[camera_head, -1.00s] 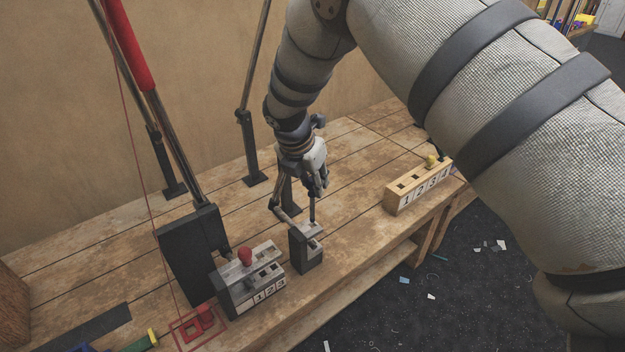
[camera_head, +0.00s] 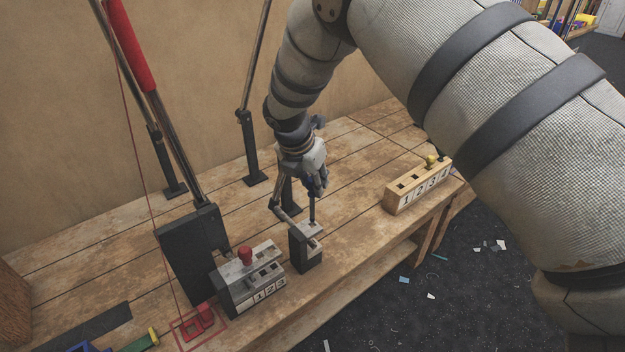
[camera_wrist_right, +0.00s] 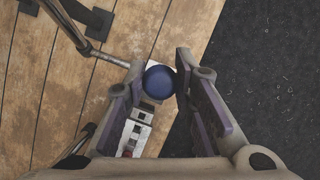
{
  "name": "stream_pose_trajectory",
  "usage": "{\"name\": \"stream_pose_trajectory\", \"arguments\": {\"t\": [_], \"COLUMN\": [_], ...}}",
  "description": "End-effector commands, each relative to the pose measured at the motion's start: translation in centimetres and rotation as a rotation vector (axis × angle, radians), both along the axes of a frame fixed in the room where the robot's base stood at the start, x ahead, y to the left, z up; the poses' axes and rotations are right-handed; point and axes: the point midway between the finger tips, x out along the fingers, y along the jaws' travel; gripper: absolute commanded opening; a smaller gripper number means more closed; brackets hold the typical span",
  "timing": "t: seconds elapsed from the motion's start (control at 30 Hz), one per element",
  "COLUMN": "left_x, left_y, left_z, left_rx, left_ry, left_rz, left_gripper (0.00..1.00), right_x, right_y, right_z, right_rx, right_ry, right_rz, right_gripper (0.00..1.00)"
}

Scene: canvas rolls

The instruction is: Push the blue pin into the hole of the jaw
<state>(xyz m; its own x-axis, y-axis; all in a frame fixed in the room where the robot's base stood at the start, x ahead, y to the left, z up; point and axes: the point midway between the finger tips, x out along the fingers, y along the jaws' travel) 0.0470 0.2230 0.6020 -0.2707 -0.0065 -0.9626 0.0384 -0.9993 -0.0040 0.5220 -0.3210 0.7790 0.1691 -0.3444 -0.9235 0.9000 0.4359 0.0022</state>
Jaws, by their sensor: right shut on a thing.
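My right gripper (camera_head: 314,190) is shut on the blue pin, whose round blue head (camera_wrist_right: 159,84) shows between the fingers (camera_wrist_right: 160,68) in the wrist view. In the head view the pin's dark shaft (camera_head: 313,211) points down, upright, at the top of the small dark jaw (camera_head: 308,258) near the bench's front edge. The shaft's lower end meets the jaw's light top; I cannot tell how deep it sits in the hole. A thin jointed metal arm runs from a post to the jaw. My left gripper is not in view.
A grey block (camera_head: 257,298) marked 1 2 3, with a red-headed pin (camera_head: 245,254), stands left of the jaw. A wooden block (camera_head: 405,204) marked 1 2 3 4 stands at right, holding a yellow-headed pin (camera_head: 431,160). Red-handled rods rise at left. Bare bench (camera_head: 352,215) lies between.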

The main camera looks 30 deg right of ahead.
Motion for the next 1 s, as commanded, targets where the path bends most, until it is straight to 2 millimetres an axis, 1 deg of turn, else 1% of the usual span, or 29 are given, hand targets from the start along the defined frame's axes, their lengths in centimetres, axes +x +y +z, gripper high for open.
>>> {"name": "stream_pose_trajectory", "arguments": {"t": [1.0], "left_x": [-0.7], "left_y": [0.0], "left_z": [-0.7], "left_rx": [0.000], "left_ry": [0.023], "left_rz": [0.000], "left_gripper": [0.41], "right_x": [0.0], "right_y": [0.0], "right_z": [-2.7], "right_rx": [-0.001], "right_ry": [0.001], "right_rz": [0.001], "right_gripper": [0.00]}}
